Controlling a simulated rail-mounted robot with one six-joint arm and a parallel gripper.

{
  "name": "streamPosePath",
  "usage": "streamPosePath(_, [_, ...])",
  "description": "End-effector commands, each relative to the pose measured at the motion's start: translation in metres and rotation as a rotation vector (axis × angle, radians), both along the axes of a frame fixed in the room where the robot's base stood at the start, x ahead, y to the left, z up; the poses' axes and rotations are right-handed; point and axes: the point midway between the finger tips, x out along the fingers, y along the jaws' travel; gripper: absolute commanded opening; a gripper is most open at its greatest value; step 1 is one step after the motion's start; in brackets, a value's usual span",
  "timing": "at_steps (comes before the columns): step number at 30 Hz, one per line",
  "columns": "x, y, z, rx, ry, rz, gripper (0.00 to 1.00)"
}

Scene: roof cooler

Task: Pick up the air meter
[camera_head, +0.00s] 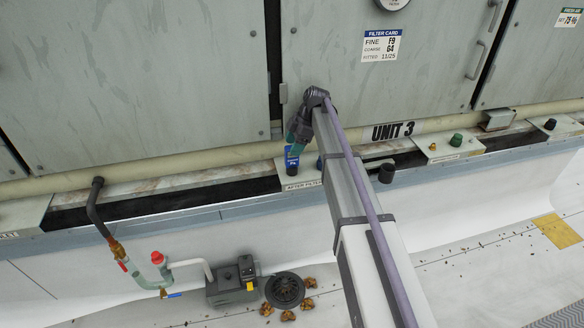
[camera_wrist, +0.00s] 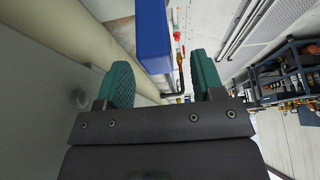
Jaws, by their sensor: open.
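A blue device, which I take to be the air meter (camera_head: 291,156), stands upright at the shelf plate marked "AFTER FILTER", in front of the cabinet. My gripper (camera_head: 295,142) is just above and in front of it in the head view and partly covers it. In the wrist view the teal fingers of my gripper (camera_wrist: 162,75) are apart with nothing between them. The blue body of the air meter (camera_wrist: 153,35) shows beyond the fingertips, in line with the gap. I cannot tell whether a finger touches it.
The cabinet wall (camera_head: 130,70) rises close behind, with a pale pipe (camera_head: 150,165) along its foot. The shelf plate (camera_head: 300,178) has neighbours with knobs (camera_head: 456,140) to the right. A grey pump (camera_head: 232,284) and a black round part (camera_head: 285,290) lie below.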

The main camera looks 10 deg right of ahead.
Motion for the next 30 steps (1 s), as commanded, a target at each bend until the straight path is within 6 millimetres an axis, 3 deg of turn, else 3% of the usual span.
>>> streamPosePath(1, [0.001, 0.003, -0.020, 0.000, 0.000, 0.001, 0.62])
streamPosePath(4, [0.001, 0.011, -0.038, 0.000, 0.000, 0.000, 0.62])
streamPosePath(12, [0.001, 0.014, -0.036, 0.000, 0.000, -0.001, 0.61])
streamPosePath(30, [0.001, 0.014, -0.036, 0.000, 0.000, -0.001, 0.03])
